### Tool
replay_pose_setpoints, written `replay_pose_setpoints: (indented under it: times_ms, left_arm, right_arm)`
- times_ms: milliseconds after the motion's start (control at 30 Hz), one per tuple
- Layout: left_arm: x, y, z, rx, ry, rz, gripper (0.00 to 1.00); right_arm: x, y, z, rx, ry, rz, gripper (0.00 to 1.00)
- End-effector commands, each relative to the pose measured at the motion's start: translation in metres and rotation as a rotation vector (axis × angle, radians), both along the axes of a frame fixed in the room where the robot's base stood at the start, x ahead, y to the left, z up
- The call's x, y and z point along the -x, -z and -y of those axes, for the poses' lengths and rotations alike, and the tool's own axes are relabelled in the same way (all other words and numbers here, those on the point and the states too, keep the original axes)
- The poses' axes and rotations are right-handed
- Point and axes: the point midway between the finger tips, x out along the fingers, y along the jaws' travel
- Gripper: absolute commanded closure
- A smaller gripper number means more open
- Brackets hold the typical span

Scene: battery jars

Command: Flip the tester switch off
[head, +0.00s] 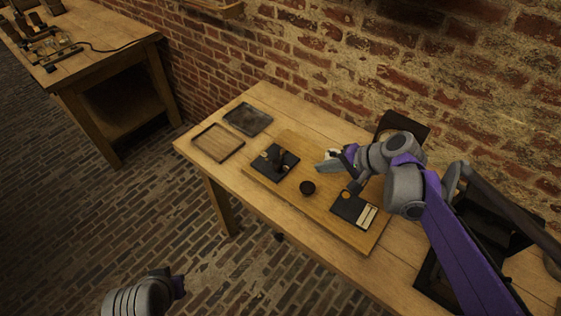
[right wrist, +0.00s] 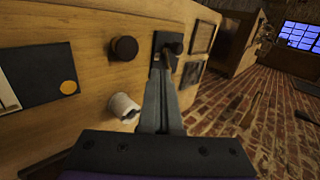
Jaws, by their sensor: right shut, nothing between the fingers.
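A black square plate (head: 288,166) with a dark raised lever or knob (head: 273,155) lies on the left part of the wooden board; it looks like the tester switch, and its setting is too small to tell. In the right wrist view the plate (right wrist: 160,38) is just beyond my fingertips. My right gripper (head: 322,166) is shut and empty, to the right of the plate in the head view. In the right wrist view its fingers (right wrist: 162,68) point at the plate and partly cover it; contact cannot be told. My left gripper (head: 178,286) is low, away from the table.
A round black knob (head: 307,188) and a black panel with an orange disc and pale bars (head: 350,209) are on the board (head: 325,217). A white cylinder (right wrist: 124,107) stands beside my right fingers. Two trays (head: 218,143) (head: 248,119) lie left. A brick wall stands behind.

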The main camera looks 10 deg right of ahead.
Motion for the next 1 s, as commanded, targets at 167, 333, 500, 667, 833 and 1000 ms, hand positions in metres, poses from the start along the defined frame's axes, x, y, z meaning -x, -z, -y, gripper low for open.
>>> replay_pose_setpoints:
  times_ms: [167, 333, 500, 667, 833, 1000]
  left_arm:
    - [0.000, 0.000, 0.000, 0.000, 0.000, 0.000, 1.00]
    - [0.000, 0.000, 0.000, 0.000, 0.000, 0.000, 1.00]
    - [0.000, 0.001, 0.000, 0.000, 0.000, -0.001, 1.00]
    - [0.001, 0.003, 0.000, 0.000, 0.000, -0.002, 1.00]
    - [0.002, 0.006, 0.000, 0.000, 0.000, -0.003, 1.00]
    - [0.002, 0.007, 0.000, 0.000, 0.000, -0.003, 1.00]
  right_arm:
    - [-0.002, -0.001, 0.001, -0.009, 0.004, 0.001, 1.00]
    - [-0.001, 0.000, 0.001, -0.007, 0.003, 0.001, 1.00]
    - [-0.006, 0.007, -0.004, -0.006, 0.001, 0.001, 1.00]
    - [-0.020, 0.026, -0.017, -0.005, -0.002, 0.001, 1.00]
    - [-0.040, 0.052, -0.036, -0.007, -0.001, 0.001, 1.00]
    - [-0.058, 0.072, -0.053, -0.006, -0.001, 0.001, 1.00]
